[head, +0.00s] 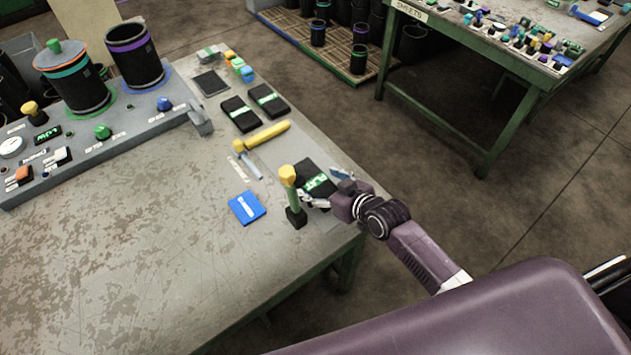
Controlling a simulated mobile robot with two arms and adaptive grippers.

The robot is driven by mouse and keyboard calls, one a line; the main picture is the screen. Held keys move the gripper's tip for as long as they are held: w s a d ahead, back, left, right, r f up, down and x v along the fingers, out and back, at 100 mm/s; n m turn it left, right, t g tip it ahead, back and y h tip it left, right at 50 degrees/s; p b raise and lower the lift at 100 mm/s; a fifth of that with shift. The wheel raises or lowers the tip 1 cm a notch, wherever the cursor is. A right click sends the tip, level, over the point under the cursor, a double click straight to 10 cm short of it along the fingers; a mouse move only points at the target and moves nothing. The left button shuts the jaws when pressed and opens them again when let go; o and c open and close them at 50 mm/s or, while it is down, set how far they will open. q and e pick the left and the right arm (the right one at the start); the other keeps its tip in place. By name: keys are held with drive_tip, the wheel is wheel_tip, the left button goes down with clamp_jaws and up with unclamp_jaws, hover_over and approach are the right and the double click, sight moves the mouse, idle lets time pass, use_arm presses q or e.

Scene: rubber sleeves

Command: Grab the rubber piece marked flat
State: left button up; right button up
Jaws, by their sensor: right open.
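The rubber piece marked flat is a black slab with a green label (318,184) lying near the right edge of the grey worktable (190,240). My right gripper (322,189) is open over its near right part, with the fingers around or just above it; I cannot tell whether they touch it. The gripper hides part of the piece. My left gripper is not in view.
A yellow-topped green tool (290,187) stands on a black base just left of the gripper. A blue card (246,208), a yellow-handled tool (263,136) and two labelled black slabs (241,114) (269,100) lie nearby. A control panel (90,140) fills the back left.

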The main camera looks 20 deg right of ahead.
drive_tip(key=shift+w+a+f, duration=0.1)
drive_tip(key=shift+w+f, duration=0.05)
drive_tip(key=shift+w, duration=0.05)
drive_tip(key=c, duration=1.5)
